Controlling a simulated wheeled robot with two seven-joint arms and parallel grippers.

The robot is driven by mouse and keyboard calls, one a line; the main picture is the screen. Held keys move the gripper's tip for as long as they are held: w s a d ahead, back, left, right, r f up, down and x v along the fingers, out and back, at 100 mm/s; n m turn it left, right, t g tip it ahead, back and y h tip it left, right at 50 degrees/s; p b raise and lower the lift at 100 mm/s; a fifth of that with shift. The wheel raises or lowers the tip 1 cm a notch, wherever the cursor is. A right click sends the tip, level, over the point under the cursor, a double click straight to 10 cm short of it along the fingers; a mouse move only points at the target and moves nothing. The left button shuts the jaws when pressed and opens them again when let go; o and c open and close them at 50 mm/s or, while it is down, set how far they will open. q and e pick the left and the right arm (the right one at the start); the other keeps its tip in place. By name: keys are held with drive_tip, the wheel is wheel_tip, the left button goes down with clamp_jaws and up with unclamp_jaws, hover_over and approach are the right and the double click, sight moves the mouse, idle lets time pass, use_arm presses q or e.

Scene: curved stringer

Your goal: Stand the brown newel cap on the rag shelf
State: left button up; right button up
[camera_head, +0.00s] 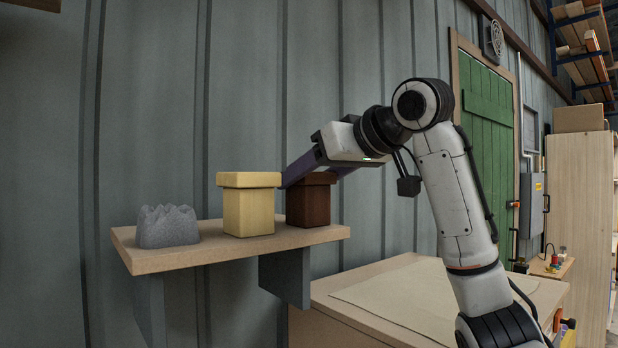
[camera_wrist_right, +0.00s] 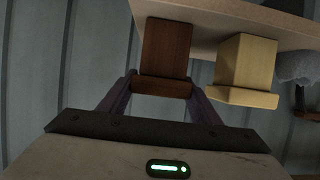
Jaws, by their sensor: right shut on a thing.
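The brown newel cap (camera_head: 308,205) is upright at the right end of the rag shelf (camera_head: 200,256), its wider slab on top. Its base appears to touch the shelf board. My right gripper (camera_head: 290,180) is shut on the wider top of the cap, reaching in from the right. In the right wrist view the fingers (camera_wrist_right: 162,86) lie on both sides of the brown cap (camera_wrist_right: 166,48), which shows upside down against the shelf board (camera_wrist_right: 235,14). My left gripper is in neither view.
A pale yellow cap (camera_head: 249,211) of similar shape stands just left of the brown one, with a narrow gap. A grey crumpled rag (camera_head: 168,227) lies at the shelf's left end. A workbench (camera_head: 410,295) is below right, and a ribbed wall is behind.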

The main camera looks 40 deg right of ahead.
drive_tip(key=o, duration=1.1)
drive_tip(key=shift+f, duration=0.1)
drive_tip(key=shift+o, duration=0.2)
drive_tip(key=shift+s+r, duration=0.25)
drive_tip(key=shift+s, duration=0.1)
drive_tip(key=b+v, duration=0.1)
drive_tip(key=v, duration=1)
drive_tip(key=shift+b, duration=0.4)
drive_tip(key=shift+s, duration=0.1)
drive_tip(key=shift+d, duration=0.1)
